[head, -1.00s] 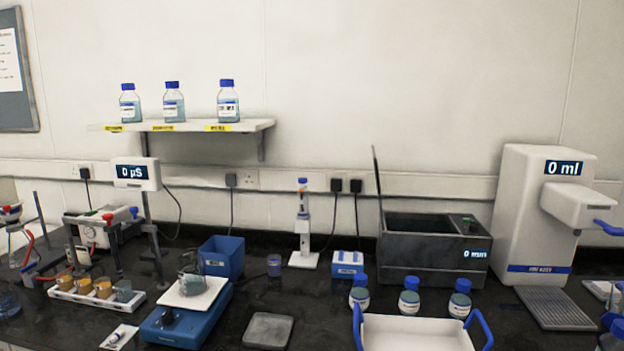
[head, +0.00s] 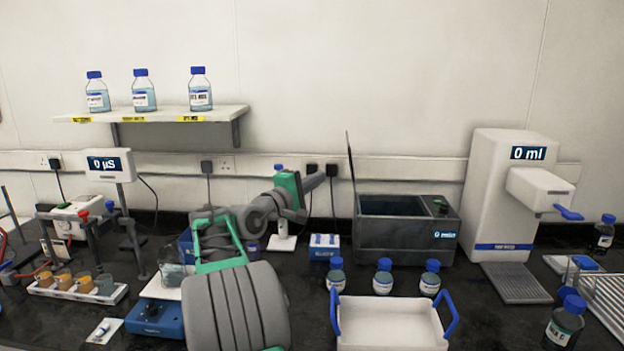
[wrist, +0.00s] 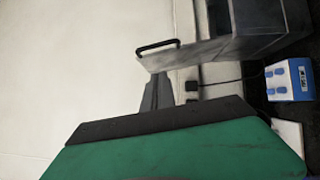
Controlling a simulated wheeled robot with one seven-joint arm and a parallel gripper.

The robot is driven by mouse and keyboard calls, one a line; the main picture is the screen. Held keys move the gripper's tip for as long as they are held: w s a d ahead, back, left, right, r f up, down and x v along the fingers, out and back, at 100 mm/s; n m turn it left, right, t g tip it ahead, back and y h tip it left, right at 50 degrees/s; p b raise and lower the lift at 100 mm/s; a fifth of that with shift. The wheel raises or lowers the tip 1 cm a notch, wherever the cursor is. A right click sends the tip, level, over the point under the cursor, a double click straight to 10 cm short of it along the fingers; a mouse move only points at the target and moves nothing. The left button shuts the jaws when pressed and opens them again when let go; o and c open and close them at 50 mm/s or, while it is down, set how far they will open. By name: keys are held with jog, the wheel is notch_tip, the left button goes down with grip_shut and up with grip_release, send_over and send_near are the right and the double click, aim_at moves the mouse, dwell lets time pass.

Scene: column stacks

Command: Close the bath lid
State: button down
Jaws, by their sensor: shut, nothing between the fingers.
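In the wrist view the lid (wrist: 190,50) is a grey panel with a black handle (wrist: 157,46). My gripper (head: 328,172) is shut and empty, just left of the lid and apart from it in the head view. Its fingers (wrist: 157,92) point toward the lid in the wrist view.
A white tray with blue handles (head: 392,322) lies nearer. A white dispenser (head: 510,200) stands to the right. The space above the bath is clear.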

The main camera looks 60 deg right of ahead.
aim_at(352, 173)
jog(key=s+d+r+p, duration=0.1)
jog(key=s+d+p, duration=0.1)
jog(key=d, duration=0.5)
jog(key=shift+s, duration=0.8)
